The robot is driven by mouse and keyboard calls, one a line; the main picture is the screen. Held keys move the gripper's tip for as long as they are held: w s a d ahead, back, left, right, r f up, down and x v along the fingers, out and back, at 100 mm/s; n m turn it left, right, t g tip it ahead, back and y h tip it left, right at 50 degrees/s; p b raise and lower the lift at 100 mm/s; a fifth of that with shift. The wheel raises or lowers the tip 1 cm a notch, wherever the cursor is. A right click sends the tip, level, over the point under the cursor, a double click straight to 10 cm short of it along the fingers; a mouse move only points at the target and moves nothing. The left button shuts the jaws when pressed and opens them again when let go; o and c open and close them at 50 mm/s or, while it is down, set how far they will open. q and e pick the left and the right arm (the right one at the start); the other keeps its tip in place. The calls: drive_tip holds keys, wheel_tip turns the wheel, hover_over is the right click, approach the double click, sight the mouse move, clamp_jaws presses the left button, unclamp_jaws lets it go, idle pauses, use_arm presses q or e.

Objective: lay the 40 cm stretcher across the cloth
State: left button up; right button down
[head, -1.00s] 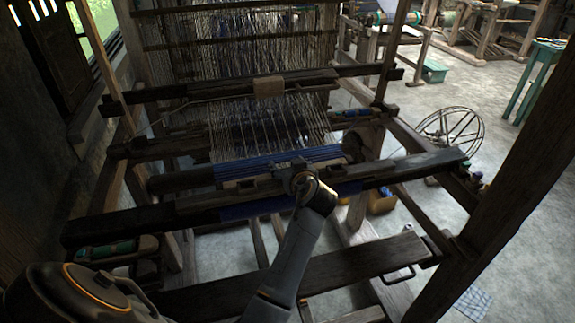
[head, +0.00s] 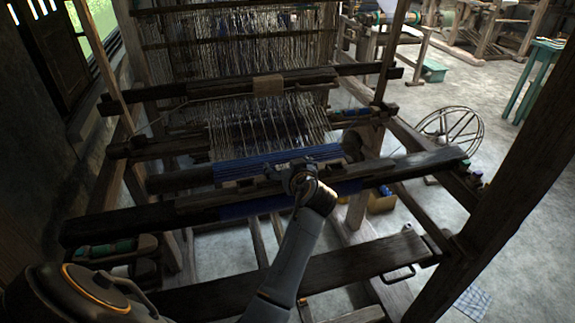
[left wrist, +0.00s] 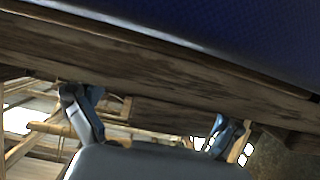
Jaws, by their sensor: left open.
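The blue cloth (head: 290,158) lies on the loom between the white warp threads and the front beam. It also fills the upper right of the left wrist view (left wrist: 250,35). A pale, narrow wooden strip (head: 232,183), which looks like the stretcher, lies across the cloth along its front edge. Its right part is hidden behind my left gripper (head: 292,178). In the left wrist view the two fingers of my left gripper (left wrist: 155,123) are spread apart, below a long wooden bar (left wrist: 150,58). I cannot tell whether they touch wood. My right gripper is not in view.
The dark front beam (head: 120,223) runs under my left gripper. A bench plank (head: 350,263) lies nearer. Bobbins (head: 105,249) rest at the beam's left end. A loom post (head: 500,170) stands at the right, with a spoked wheel (head: 462,125) behind it.

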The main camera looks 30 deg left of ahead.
use_arm(q)
wheel_tip(320, 180, up, 10)
idle(0.6)
idle(0.4)
